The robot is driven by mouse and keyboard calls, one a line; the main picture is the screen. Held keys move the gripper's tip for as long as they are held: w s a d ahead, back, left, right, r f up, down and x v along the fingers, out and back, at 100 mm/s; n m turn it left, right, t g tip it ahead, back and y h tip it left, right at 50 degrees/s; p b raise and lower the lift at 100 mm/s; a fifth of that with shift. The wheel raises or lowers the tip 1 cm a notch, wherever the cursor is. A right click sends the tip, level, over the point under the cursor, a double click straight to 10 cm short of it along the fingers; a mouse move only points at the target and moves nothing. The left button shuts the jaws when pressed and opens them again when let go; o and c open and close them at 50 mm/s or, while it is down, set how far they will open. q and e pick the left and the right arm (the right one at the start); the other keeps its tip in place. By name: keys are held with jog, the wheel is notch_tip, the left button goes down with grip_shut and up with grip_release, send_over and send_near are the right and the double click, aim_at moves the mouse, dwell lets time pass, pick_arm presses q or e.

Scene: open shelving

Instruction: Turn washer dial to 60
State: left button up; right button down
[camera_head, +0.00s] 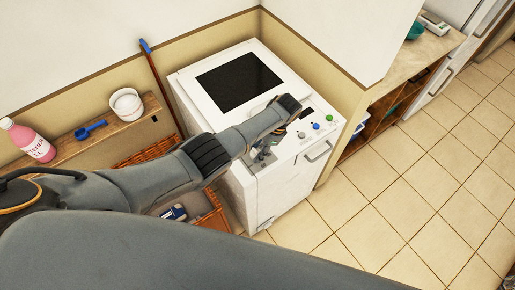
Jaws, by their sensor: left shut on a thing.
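The white washer (185,95) stands against the wall, with a dark window in its top. My left arm reaches across from the left, and my left gripper (262,154) points down at the left end of this strip. It is shut on the washer dial, which is mostly hidden behind the fingers. I cannot read the dial's setting. My right gripper is out of view.
A wooden shelf at left holds a pink bottle (28,140), a blue scoop (90,129) and a white bowl (126,104). A blue-handled stick (147,52) leans beside the washer. Open shelving (400,95) stands at right. The tiled floor (420,190) in front is clear.

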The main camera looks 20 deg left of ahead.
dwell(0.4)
pick_arm(q)
jog(key=o, duration=1.1)
jog(key=shift+o, duration=0.2)
jog(key=v, duration=1.2)
jog(key=shift+f, duration=0.15)
